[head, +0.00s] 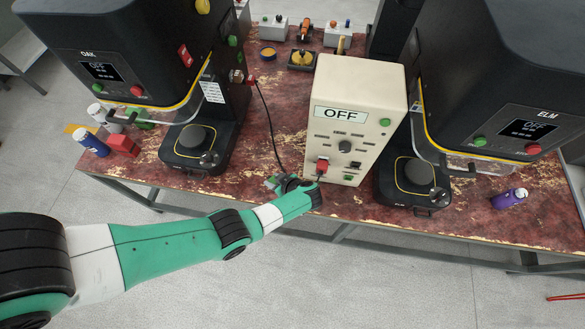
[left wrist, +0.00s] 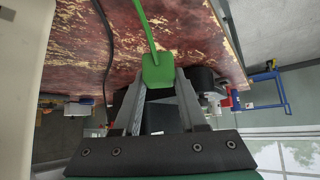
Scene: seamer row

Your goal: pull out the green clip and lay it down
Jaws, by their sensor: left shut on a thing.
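The green clip (left wrist: 158,71) is between the fingertips of my left gripper (left wrist: 158,88) in the left wrist view, with a thin green strip running up from its flat block. The gripper is shut on it. In the head view my left gripper (head: 277,184) is at the table's front edge, left of the cream control box (head: 358,110), and a small bit of green shows at its tip. I cannot tell there whether the clip touches anything. My right gripper is not in view.
The dark OAK machine (head: 130,60) stands left and the ELM machine (head: 500,90) right. A black cable (head: 268,118) hangs between OAK and the box. Bottles and a red block (head: 123,145) lie at the left end; a purple bottle (head: 508,198) is at right. Red tabletop (head: 240,180) is bare beside OAK's base.

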